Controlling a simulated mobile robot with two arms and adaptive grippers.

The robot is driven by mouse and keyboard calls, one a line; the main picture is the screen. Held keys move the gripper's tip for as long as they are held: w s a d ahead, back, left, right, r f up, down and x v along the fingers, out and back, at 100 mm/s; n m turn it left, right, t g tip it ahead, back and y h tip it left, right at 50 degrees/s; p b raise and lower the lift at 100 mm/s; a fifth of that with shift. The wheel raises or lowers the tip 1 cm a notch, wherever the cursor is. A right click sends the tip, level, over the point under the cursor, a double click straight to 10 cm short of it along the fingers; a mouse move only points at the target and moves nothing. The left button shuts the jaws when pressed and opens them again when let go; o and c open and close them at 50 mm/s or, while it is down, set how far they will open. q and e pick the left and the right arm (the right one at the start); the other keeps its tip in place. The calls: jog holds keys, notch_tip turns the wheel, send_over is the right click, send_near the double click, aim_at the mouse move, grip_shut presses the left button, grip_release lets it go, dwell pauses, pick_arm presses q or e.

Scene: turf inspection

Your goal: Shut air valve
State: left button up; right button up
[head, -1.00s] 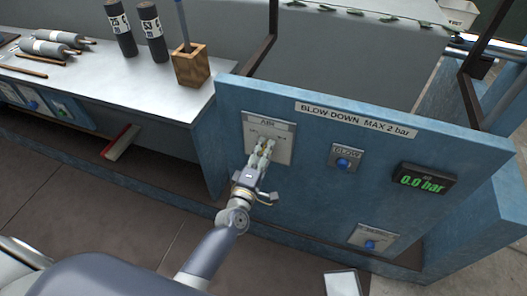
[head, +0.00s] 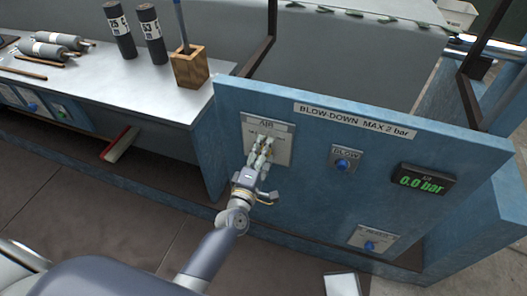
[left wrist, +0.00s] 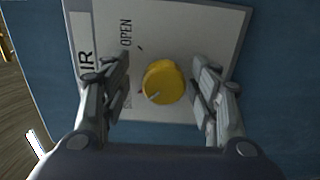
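The air valve is a round yellow knob (left wrist: 163,82) on a pale plate (head: 283,130) marked AIR, on the blue blow-down panel. In the left wrist view the word OPEN is readable on the plate, and a pale mark on the knob points to the lower left. My left gripper (head: 262,148) is at the plate, with its fingers (left wrist: 165,80) spread on either side of the knob and a visible gap on both sides. In the head view the fingers mostly hide the knob. My right gripper is not in view.
A bench (head: 120,85) with dark cylinders (head: 151,35) and a wooden holder (head: 190,68) stands at left.

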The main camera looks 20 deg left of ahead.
pick_arm(q)
jog(key=shift+f, duration=0.1)
jog(key=s, duration=1.2)
jog(key=shift+a, duration=0.25)
